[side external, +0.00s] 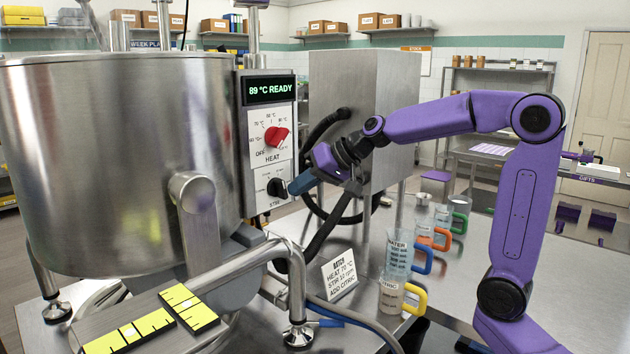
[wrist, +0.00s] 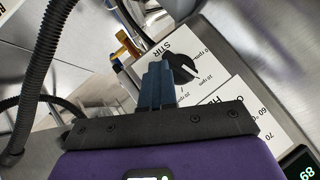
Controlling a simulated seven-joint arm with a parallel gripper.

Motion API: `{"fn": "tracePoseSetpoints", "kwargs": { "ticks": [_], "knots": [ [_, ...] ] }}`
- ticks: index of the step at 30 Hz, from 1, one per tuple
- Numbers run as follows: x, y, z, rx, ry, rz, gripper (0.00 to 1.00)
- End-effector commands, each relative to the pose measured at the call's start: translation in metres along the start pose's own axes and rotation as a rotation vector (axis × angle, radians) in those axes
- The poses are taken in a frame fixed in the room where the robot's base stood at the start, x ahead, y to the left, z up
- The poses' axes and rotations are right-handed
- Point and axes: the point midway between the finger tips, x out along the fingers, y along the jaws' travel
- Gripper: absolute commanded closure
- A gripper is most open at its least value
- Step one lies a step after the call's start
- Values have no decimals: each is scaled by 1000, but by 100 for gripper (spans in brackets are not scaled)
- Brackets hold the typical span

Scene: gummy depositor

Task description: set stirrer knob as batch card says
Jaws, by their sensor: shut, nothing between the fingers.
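The black stir knob (side external: 275,187) is on the white STIR panel, low on the control box; its pointer setting is too small to read for certain. In the wrist view the knob (wrist: 183,66) shows just beyond and right of my fingertips. My gripper (side external: 291,187) has blue fingers, shut with nothing between them, close in front of the knob. I cannot tell whether they touch it. The fingers also show in the wrist view (wrist: 157,72).
The red heat knob (side external: 275,136) sits above the stir knob, under a display (side external: 270,89) reading 89 °C READY. A large steel kettle (side external: 120,160) stands left. Several handled jugs, one marked WATER (side external: 398,252), stand right of the card. Dark hoses hang behind my gripper.

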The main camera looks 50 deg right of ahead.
Motion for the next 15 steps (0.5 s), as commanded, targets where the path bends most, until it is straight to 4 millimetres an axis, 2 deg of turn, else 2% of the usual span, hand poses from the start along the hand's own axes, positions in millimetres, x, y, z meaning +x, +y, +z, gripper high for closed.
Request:
{"fn": "tracePoseSetpoints", "kwargs": {
  "ticks": [2, 9, 15],
  "knots": [
    [-4, -2, -6, -2, 9, -11, 100],
    [-26, 30, -26, 4, 11, 5, 100],
    [-66, 48, -19, 2, 10, 6, 100]
  ]
}}
